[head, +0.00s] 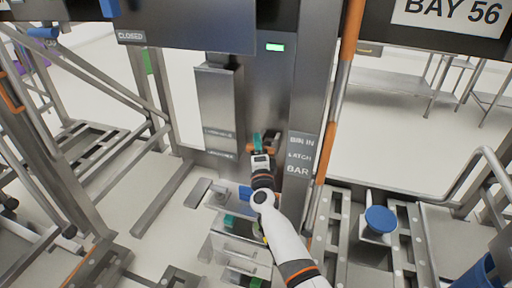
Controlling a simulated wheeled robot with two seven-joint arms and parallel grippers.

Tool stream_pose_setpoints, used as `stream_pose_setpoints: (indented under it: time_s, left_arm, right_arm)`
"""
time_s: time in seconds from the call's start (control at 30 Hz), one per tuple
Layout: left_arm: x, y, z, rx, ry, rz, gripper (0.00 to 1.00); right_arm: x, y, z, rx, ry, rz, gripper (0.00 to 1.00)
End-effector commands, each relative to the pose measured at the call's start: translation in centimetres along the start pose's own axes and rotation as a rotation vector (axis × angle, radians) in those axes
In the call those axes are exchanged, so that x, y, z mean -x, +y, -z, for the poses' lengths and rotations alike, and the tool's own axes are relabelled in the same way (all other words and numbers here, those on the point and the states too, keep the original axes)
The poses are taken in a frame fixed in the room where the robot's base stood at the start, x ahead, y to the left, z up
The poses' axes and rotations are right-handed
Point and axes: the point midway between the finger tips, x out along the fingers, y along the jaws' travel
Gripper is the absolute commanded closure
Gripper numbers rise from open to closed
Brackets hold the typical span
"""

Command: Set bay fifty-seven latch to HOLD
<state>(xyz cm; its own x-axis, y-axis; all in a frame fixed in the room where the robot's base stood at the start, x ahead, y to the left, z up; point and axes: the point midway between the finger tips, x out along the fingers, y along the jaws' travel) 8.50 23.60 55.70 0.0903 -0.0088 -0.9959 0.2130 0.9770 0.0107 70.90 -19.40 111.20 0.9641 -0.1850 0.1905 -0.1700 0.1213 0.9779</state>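My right gripper (262,143) is in front of the grey metal post (268,85), at the end of my white arm that rises from the lower right. It is at a small teal and orange part, which may be a latch handle. I cannot tell whether the fingers are shut on it or only beside it. A label plate (299,155) reading BIN IN, LATCH, BAR is just right of the gripper. No HOLD mark and no bay fifty-seven sign can be read. My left gripper is not in view.
A green light (275,47) glows on the post. A BAY 56 sign (452,13) hangs at upper right, and a CLOSED sign (131,37) at upper left. An orange-edged upright (341,75) stands right of the post. A blue round cap (381,219) is at lower right.

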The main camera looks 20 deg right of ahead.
Motion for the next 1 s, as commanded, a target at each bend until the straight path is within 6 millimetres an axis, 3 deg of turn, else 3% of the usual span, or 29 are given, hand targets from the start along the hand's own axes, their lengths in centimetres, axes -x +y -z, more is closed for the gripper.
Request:
stream_pose_setpoints:
  time_s: [0.03,0.27,0.7,1.0]
  left_arm:
    - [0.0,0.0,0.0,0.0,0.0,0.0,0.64]
    - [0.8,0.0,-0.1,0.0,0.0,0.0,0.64]
    - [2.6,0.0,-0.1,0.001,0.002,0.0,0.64]
    - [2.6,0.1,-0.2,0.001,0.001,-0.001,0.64]
  right_arm:
    - [-0.1,0.0,-0.8,0.005,-0.016,-0.003,0.52]
    - [1.6,0.1,-0.7,0.005,-0.014,0.0,0.52]
    - [10.3,0.0,0.1,0.005,-0.002,0.002,0.52]
    - [12.0,0.0,0.3,0.004,-0.001,0.0,0.52]
